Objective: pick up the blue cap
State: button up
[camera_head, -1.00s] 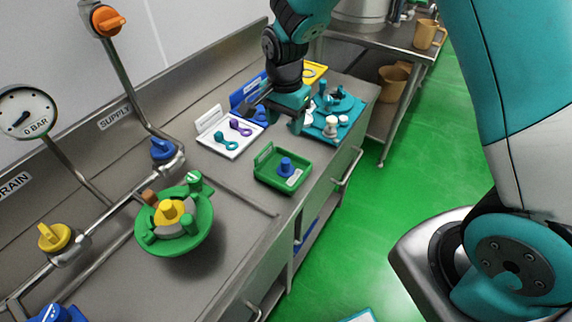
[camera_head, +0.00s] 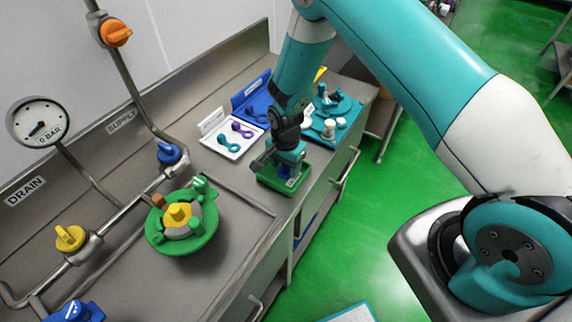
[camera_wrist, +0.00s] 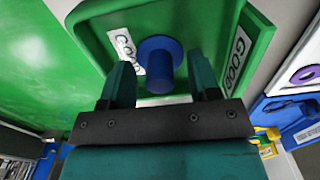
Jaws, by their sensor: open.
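The blue cap (camera_wrist: 158,62) stands in a green tray (camera_wrist: 235,12) in the wrist view, with a round flange and a narrower stem. My gripper (camera_wrist: 163,75) is open, with one finger on each side of the cap and gaps between. I cannot tell how far the fingertips reach down beside it.
A white tray (camera_head: 226,150) with teal and purple spoon-like pieces and a blue tray (camera_head: 243,104) lie behind the green one. A teal tray (camera_head: 338,132) is to its right. A green bowl-shaped fixture (camera_head: 185,245) with a yellow knob stands front left.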

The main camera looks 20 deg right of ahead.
jog(key=shift+f, duration=0.2)
grip_shut()
jog(key=shift+r, duration=0.1)
